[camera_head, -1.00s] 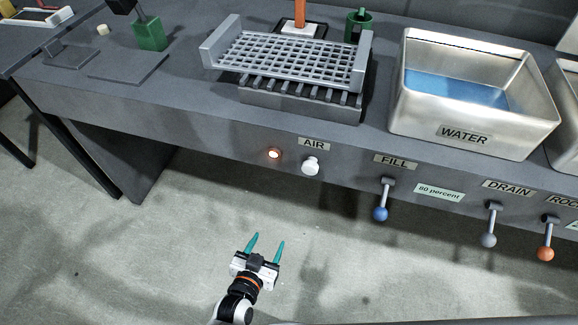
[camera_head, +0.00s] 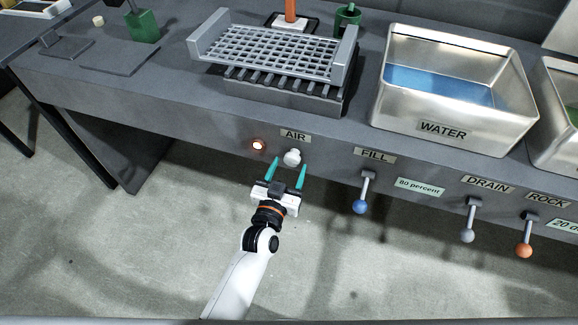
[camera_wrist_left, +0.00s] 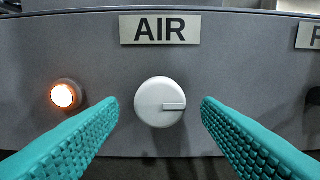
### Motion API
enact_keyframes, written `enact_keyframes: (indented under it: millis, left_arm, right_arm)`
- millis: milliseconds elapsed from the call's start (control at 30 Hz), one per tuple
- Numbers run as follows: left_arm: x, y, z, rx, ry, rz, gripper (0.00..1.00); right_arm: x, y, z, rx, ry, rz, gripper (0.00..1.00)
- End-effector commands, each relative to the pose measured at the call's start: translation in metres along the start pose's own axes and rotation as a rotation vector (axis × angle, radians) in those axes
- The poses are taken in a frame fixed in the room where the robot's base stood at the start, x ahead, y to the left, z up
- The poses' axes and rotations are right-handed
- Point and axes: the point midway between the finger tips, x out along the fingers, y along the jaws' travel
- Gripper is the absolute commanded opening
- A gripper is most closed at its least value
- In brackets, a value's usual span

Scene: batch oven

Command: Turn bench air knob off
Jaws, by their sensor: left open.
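The white round air knob (camera_head: 292,158) is on the bench's front panel under the AIR label (camera_head: 295,135). In the left wrist view the knob (camera_wrist_left: 160,102) sits in the middle, its marker line pointing right. A lit orange lamp (camera_head: 258,145) is to its left; it also glows in the left wrist view (camera_wrist_left: 66,95). My left gripper (camera_head: 288,170) is open in front of the knob. Its teal fingers stand on either side of the knob in the left wrist view (camera_wrist_left: 160,125), with gaps on both sides. My right gripper is not in view.
Right of the knob, the FILL lever (camera_head: 361,205), DRAIN lever (camera_head: 468,234) and an orange-tipped lever (camera_head: 524,249) hang from the panel. Above are a grate tray (camera_head: 275,55) and a metal water tank (camera_head: 440,115). The floor before the bench is clear.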

Motion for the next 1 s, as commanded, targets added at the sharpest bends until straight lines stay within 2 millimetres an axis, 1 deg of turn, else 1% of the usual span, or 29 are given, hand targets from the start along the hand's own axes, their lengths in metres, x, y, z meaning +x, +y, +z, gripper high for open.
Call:
enact_keyframes:
  millis: [33, 133, 400, 433, 600, 700, 1000]
  left_arm:
    - [0.0047, 0.0, 0.0004, 0.0, -0.001, 0.0, 0.59]
    - [0.0096, 0.0, 0.0001, 0.001, 0.0, 0.0, 0.59]
    - [0.0107, 0.0, 0.0, 0.001, 0.0, 0.0, 0.59]
    - [0.0107, 0.0, 0.0, 0.001, 0.0, 0.0, 0.57]
    - [0.0105, 0.0, 0.0, 0.001, 0.0, 0.0, 0.29]
    - [0.0105, 0.0, 0.0, 0.001, 0.0, 0.0, 0.15]
    - [0.0105, -0.0001, 0.0003, -0.037, 0.0, 0.0, 0.15]
  right_arm:
    - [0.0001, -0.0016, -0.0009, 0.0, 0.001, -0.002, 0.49]
    - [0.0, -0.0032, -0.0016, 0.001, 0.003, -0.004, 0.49]
    - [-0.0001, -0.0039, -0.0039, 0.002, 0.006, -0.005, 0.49]
    - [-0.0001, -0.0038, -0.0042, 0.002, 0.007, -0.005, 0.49]
    - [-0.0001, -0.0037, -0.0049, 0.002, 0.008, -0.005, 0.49]
    - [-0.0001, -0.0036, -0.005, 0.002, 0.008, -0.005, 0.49]
    - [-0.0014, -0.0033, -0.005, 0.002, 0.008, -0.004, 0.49]
